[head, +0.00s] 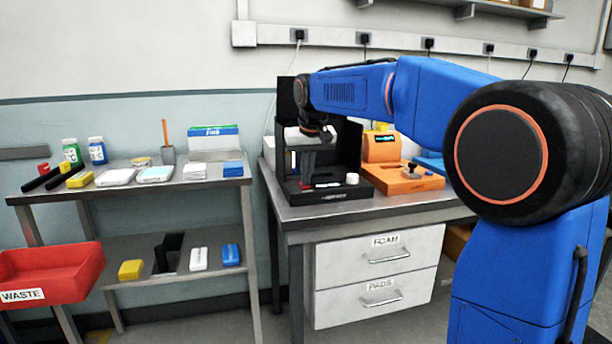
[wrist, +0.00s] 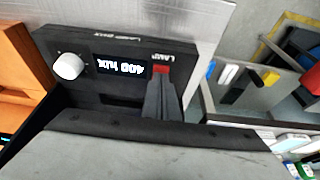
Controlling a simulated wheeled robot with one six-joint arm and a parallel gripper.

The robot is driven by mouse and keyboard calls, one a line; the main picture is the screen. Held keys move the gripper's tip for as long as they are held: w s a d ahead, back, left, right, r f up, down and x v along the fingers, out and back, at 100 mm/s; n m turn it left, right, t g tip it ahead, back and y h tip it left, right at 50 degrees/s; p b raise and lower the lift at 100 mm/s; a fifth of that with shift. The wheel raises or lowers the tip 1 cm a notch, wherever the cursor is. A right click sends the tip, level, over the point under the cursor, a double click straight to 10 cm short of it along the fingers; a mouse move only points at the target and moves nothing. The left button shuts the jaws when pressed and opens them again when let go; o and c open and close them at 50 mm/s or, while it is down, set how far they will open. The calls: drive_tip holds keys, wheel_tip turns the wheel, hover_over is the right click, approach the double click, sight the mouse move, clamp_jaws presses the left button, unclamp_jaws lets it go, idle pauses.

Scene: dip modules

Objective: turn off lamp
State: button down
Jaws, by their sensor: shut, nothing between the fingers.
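A black lamp box (head: 337,192) stands on the metal-topped bench. In the wrist view its front panel (wrist: 110,45) shows upside down, with a lit display (wrist: 122,68) that reads 400 lux. A red switch (wrist: 161,69) marked LAMP sits beside the display, and a white knob (wrist: 68,66) is on the display's other side. My gripper (wrist: 160,82) is shut and empty, with its tips right at the red switch and partly covering it. I cannot tell whether they touch. In the head view my gripper (head: 307,176) points down over the front of the box.
An orange device (head: 400,180) stands just right of the black box. A shelf rack (head: 130,185) with bottles, boxes and small blocks is at the left, with a red WASTE bin (head: 50,272) in front. Drawers (head: 375,275) are under the bench.

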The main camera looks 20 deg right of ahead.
drive_tip(key=shift+f, duration=0.1)
drive_tip(key=v, duration=1.4)
drive_tip(key=shift+w, duration=0.35)
